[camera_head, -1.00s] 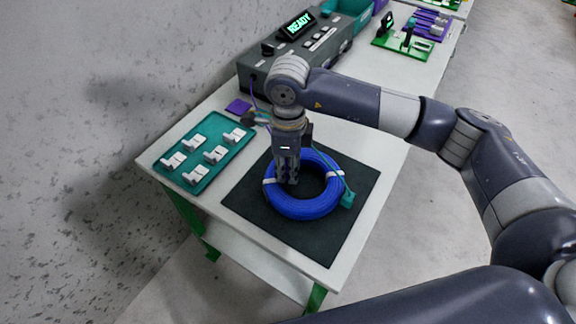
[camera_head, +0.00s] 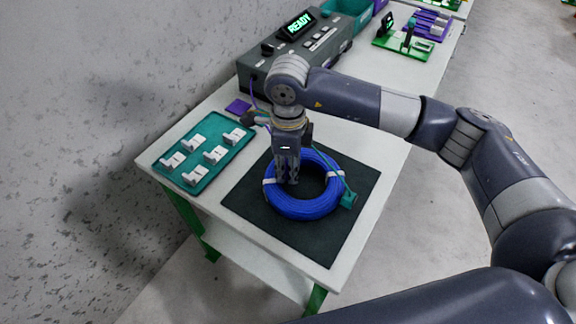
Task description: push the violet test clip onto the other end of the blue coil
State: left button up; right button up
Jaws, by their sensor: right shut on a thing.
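The blue coil (camera_head: 303,208) lies flat on a dark mat (camera_head: 345,240), bound with white ties. A teal clip (camera_head: 348,199) sits at its right side, with a teal lead running back from it. My right gripper (camera_head: 287,180) points straight down at the coil's inner left edge, its fingers close together. A violet lead (camera_head: 254,93) runs from the tester towards the back of this gripper. The violet test clip itself is not clearly visible; the fingers hide what they hold and the coil's end there. My left gripper is not in view.
A grey tester (camera_head: 300,55) reading READY stands behind the coil. A teal tray (camera_head: 210,172) with several white parts lies left, near a small violet pad (camera_head: 238,106). Green and violet fixtures (camera_head: 405,45) stand at the back right. The white table (camera_head: 365,150) is clear right of the mat.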

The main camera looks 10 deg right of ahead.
jog(key=shift+f+b, duration=0.15)
jog(key=shift+b, duration=0.75)
dwell(2.6)
jog(key=shift+s+d+f+b, duration=0.1)
jog(key=shift+s+f+b, duration=0.15)
jog(key=shift+b, duration=0.15)
dwell(1.3)
jog(key=o, duration=0.4)
jog(key=o, duration=0.6)
jog(key=shift+w, duration=0.1)
jog(key=shift+o, duration=0.2)
jog(key=shift+w+r, duration=0.1)
jog(key=shift+r, duration=0.15)
